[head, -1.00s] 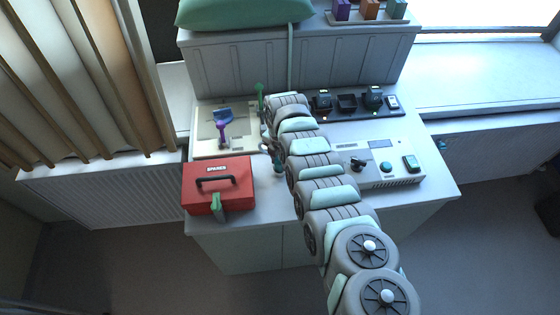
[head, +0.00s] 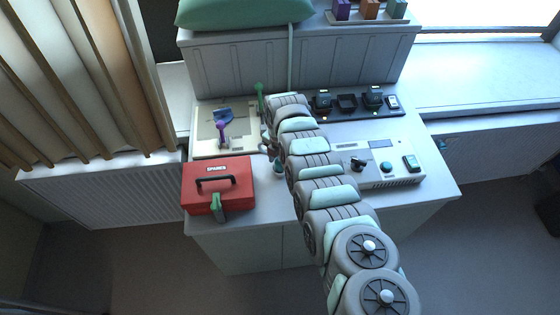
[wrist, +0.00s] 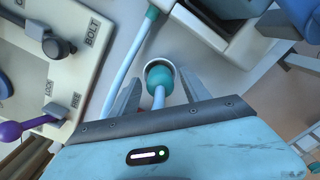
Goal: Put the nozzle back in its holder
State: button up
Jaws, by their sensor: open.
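In the wrist view the nozzle has a round teal head (wrist: 160,80) and a pale blue stem that runs down behind the edge of my wrist housing. A pale round ring, which looks like the holder (wrist: 149,65), shows around the head's far side. The head overlaps the ring; I cannot tell how deep it sits. My gripper (wrist: 160,88) is open, with one grey finger on each side of the stem and visible gaps. In the head view my gripper (head: 268,143) is small and partly hidden by my arm, beside a small teal piece (head: 279,166).
A pale panel with a purple-handled lever (head: 223,138) lies left of my gripper. A red case (head: 235,188) stands in front of it. A grey console (head: 385,165) and dark device rack (head: 347,103) are to the right. A pale blue tube (wrist: 128,65) runs close by.

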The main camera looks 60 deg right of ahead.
aim_at(280, 160)
notch_tip(280, 160, up, 12)
jog(key=shift+r, duration=0.25)
dwell(0.3)
dwell(0.4)
